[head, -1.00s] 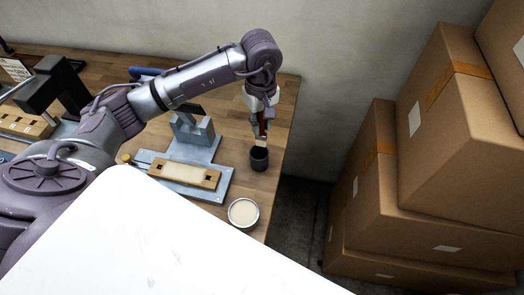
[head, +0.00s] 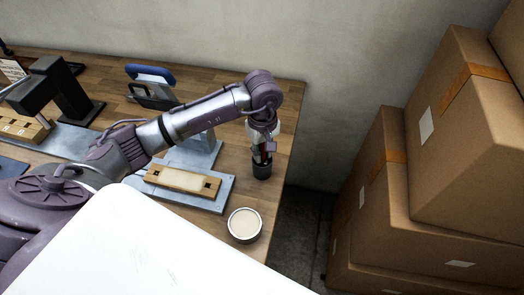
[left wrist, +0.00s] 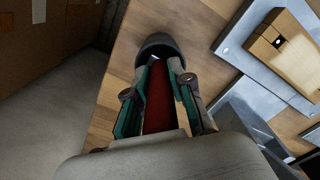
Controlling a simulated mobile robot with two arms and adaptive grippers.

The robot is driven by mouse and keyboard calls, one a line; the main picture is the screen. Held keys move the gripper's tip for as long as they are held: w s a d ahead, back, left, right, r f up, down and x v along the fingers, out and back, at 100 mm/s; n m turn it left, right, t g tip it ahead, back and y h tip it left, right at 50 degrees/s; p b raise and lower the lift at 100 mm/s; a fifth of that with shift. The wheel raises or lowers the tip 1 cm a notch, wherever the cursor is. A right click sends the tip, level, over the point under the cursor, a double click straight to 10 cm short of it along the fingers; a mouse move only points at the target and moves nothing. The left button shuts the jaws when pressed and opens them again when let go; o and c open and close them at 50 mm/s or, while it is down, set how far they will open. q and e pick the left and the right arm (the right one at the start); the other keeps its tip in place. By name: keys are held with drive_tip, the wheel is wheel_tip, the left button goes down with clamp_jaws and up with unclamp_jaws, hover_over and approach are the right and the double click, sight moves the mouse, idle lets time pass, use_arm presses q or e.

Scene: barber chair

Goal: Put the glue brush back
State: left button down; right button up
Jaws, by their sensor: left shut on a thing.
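My left gripper (head: 263,153) is shut on the red-handled glue brush (left wrist: 158,105), pointing down. The fingers (left wrist: 158,78) lie along both sides of the handle in the left wrist view. A dark round cup (head: 262,172) stands on the table directly under the gripper. It also shows in the left wrist view (left wrist: 157,42). The brush's lower end is at or inside the cup; its bristles are hidden, so I cannot tell how deep it is. My right gripper is not in view.
A round tin with pale contents (head: 245,225) stands near the table's right edge. A metal fixture with a wooden block (head: 182,181) lies left of the cup. A blue-handled tool (head: 150,75) is at the back. Cardboard boxes (head: 465,130) stand beyond the right edge.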

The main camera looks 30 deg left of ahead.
use_arm(q)
drive_tip(key=shift+f, duration=0.15)
drive_tip(key=c, duration=1)
unclamp_jaws()
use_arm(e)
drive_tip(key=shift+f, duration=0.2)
